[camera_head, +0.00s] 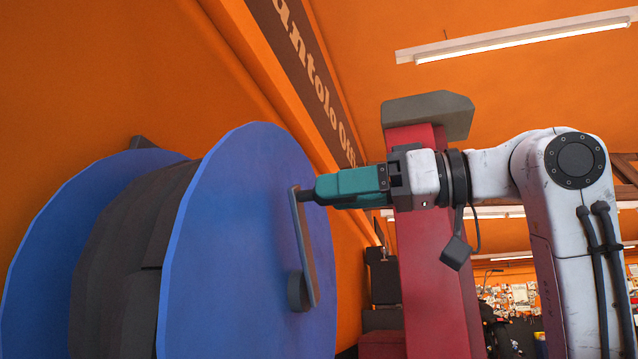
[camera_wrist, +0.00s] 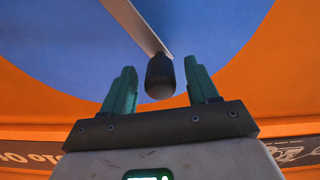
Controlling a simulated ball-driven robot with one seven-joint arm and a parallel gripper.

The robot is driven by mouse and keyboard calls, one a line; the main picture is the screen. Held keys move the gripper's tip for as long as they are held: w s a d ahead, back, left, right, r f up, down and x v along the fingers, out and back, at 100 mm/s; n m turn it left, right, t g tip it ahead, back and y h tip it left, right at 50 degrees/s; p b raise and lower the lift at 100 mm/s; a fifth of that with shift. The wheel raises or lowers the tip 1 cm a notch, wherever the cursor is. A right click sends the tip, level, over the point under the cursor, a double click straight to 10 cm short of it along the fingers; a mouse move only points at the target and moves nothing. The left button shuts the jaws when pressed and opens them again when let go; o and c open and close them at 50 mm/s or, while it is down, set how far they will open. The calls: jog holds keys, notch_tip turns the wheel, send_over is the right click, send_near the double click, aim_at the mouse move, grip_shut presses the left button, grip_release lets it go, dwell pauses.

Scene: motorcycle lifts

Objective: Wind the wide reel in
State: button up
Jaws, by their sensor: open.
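The wide reel has big blue flanges (camera_head: 225,240) and a dark winding (camera_head: 120,250) between them, at the left of the head view. A grey crank arm (camera_head: 306,245) stands on its near flange, nearly upright, with a dark round hub (camera_head: 297,291) low down. A dark handle (camera_head: 306,195) sticks out from the crank's upper end. My gripper (camera_head: 322,188) is at this handle. In the wrist view the black handle (camera_wrist: 160,76) lies between the two open green fingers (camera_wrist: 162,84), with gaps on both sides. The blue flange (camera_wrist: 215,30) fills the background.
An orange wall (camera_head: 90,70) is behind the reel. A red post (camera_head: 433,255) with a grey top stands behind my arm. Dark boxes (camera_head: 382,275) stack beyond the reel. Cluttered shelving is far back at the right.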

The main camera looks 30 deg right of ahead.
jog(key=shift+p+x, duration=0.45)
jog(key=shift+x, duration=1.4)
jog(key=shift+c, duration=0.2)
grip_shut()
